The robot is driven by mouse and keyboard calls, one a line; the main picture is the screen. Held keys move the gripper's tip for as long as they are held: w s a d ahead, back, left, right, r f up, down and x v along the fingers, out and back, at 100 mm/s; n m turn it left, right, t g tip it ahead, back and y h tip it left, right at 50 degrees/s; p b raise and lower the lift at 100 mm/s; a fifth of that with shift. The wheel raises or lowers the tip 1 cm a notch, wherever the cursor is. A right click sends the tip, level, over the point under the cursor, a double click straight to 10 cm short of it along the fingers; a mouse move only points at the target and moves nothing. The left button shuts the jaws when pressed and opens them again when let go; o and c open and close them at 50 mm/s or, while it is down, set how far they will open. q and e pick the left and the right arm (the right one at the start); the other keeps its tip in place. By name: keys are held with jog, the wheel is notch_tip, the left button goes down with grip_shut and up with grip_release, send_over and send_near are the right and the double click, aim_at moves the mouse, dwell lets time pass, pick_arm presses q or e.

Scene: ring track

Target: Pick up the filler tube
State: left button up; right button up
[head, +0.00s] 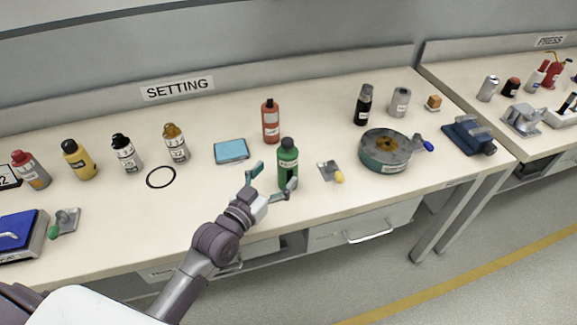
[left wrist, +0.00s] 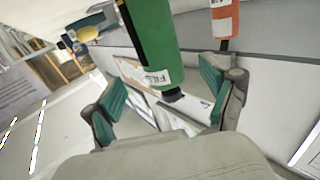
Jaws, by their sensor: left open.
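The filler tube is a green bottle with a dark cap and a white label (head: 288,160), standing upright near the front edge of the SETTING bench. In the left wrist view the green tube (left wrist: 152,42) appears tilted, its label partly readable as "FILL". My left gripper (head: 273,181) is open at the front left side of the tube. In the left wrist view my left gripper (left wrist: 160,98) has its green-padded fingers spread, with the tube ahead between them in the picture. I see no contact, but cannot tell the exact gap. My right gripper is not in view.
An orange-red bottle (head: 270,121) stands behind the filler tube. A blue pad (head: 231,151) lies to its left, a small yellow-handled tool (head: 331,171) to its right. A round green fixture (head: 386,151) stands farther right. Bare bench (head: 215,190) lies left of the gripper.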

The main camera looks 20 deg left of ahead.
aim_at(281, 165)
pick_arm(q)
jog(key=shift+w+d+r, duration=0.1)
jog(key=shift+w+r, duration=0.05)
jog(key=shift+w, duration=0.35)
jog(key=shift+w+d+r, duration=0.1)
jog(key=shift+w+r, duration=0.05)
jog(key=shift+w, duration=0.35)
jog(key=p+x, duration=0.1)
jog(key=x, duration=0.2)
jog(key=shift+w, duration=0.35)
jog(key=shift+w+d, duration=0.1)
jog(key=shift+w, duration=0.1)
jog(key=shift+s, duration=0.1)
jog(key=shift+c, duration=0.7)
jog(key=c, duration=1.3)
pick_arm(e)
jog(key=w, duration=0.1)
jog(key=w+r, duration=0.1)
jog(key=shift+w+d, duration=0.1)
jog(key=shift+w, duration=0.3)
